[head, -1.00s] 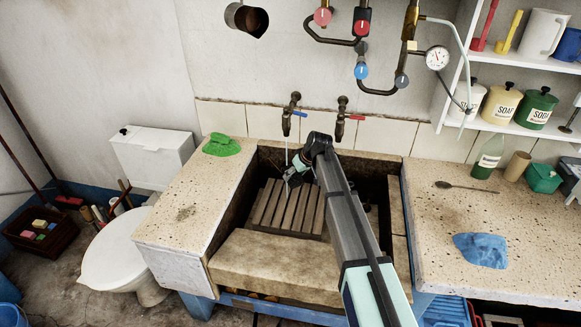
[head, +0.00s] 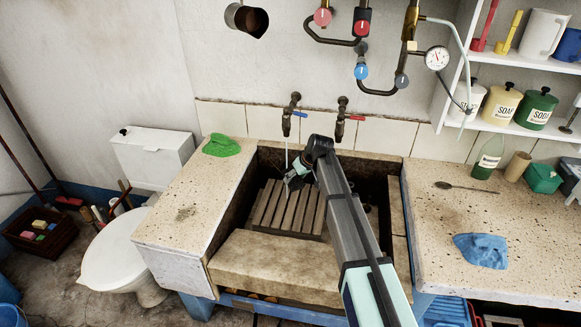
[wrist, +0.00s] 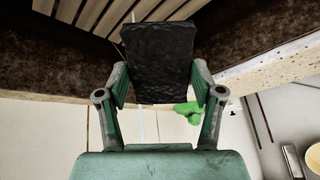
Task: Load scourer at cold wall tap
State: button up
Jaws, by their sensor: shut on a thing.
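My gripper (head: 297,176) is low inside the stone trough, above the slatted wooden rack (head: 268,205). In the wrist view my gripper (wrist: 157,82) has both fingers closed on the sides of a dark, rough block, the scourer (wrist: 158,55). In the head view the scourer is too small and hidden to make out clearly. The cold wall tap (head: 289,112), with a blue lever, is on the wall above my gripper. A thin water stream (head: 286,153) falls from it beside my gripper. In the wrist view the stream passes behind the scourer; I cannot tell whether it touches.
A red-levered tap (head: 341,120) is to the right. The stone trough (head: 280,272) has walls around my gripper. A green cloth (head: 221,145) lies on the left counter, a blue cloth (head: 482,250) and a spoon (head: 465,187) on the right. Pipes and valves (head: 361,70) are above.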

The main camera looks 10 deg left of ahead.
dwell(0.5)
jog(key=s+d+r+p, duration=0.1)
jog(key=s+r, duration=0.3)
jog(key=shift+s+d, duration=0.15)
jog(key=shift+s, duration=0.25)
jog(key=shift+s, duration=0.1)
dwell(0.7)
